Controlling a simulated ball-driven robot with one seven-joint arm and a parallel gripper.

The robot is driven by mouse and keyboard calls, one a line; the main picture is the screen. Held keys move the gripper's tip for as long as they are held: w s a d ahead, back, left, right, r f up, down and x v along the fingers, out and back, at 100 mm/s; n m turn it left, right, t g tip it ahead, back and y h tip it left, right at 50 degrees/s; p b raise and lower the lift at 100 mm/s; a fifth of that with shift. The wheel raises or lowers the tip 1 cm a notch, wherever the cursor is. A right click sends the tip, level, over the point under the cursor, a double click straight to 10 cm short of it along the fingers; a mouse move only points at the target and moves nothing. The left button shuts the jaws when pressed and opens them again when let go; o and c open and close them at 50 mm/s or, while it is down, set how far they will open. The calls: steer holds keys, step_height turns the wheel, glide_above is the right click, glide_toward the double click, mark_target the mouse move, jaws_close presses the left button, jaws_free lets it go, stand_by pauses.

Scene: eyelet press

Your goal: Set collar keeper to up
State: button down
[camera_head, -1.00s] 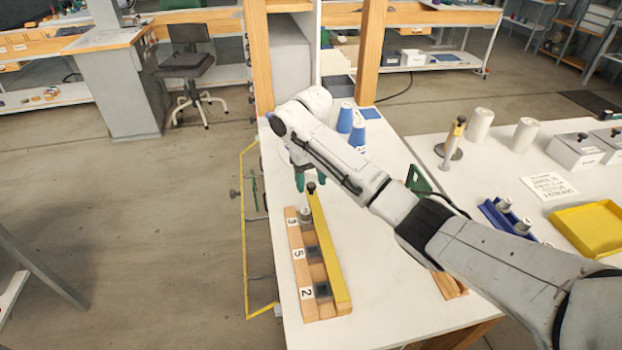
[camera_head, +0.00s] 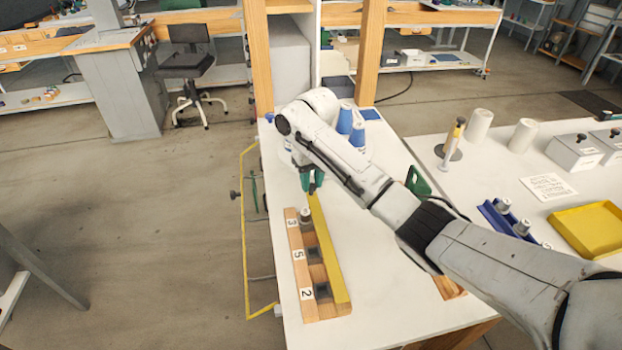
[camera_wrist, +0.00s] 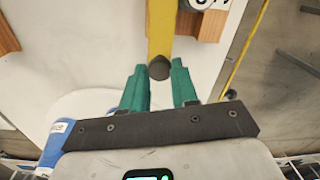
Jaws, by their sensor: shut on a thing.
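The collar keeper appears to be the long yellow bar (camera_head: 329,252) lying along the wooden numbered block (camera_head: 295,268). It has a dark round knob (camera_wrist: 159,68) at its far end. My gripper (camera_head: 312,180) has green fingers and is at that knob. In the wrist view my gripper (camera_wrist: 159,78) has one finger on each side of the knob, shut on it. The yellow bar (camera_wrist: 160,28) runs away from the fingers there. The bar lies flat along the block. The fingers partly hide the knob in the head view.
A grey collar piece (camera_head: 306,213) sits in the slot marked 3; slots 5 and 2 look empty. Blue cones (camera_head: 357,135) stand behind my arm. A blue tray (camera_head: 508,220) and yellow tray (camera_head: 590,242) are at right. The white table (camera_head: 385,290) is clear beside the block.

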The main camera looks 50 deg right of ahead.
steer(key=y+p, duration=0.1)
steer(key=d+t+y+p, duration=0.1)
steer(key=shift+s+r+t+p, duration=0.25)
steer(key=shift+s+t+p, duration=0.05)
steer(key=shift+s, duration=0.1)
steer(key=t+y, duration=0.1)
steer(key=s+d+t+y, duration=0.1)
steer(key=y, duration=0.1)
steer(key=d+f+t+y, duration=0.1)
steer(key=shift+s+d+y, duration=0.1)
steer(key=shift+s+y, duration=0.05)
steer(key=shift+y, duration=0.25)
steer(key=shift+s+d+f+t+y+b, duration=0.25)
steer(key=shift+t+y+b, duration=0.2)
steer(key=shift+y+b, duration=0.25)
steer(key=shift+s+d+f+t+y+b, duration=0.15)
steer(key=shift+d+t+y+b, duration=0.15)
steer(key=shift+t+y+b, duration=0.25)
steer(key=c, duration=0.9)
jaws_free()
steer(key=shift+o, duration=0.2)
steer(key=b+v, duration=0.1)
steer(key=v, duration=0.9)
steer(key=shift+d+b, duration=0.4)
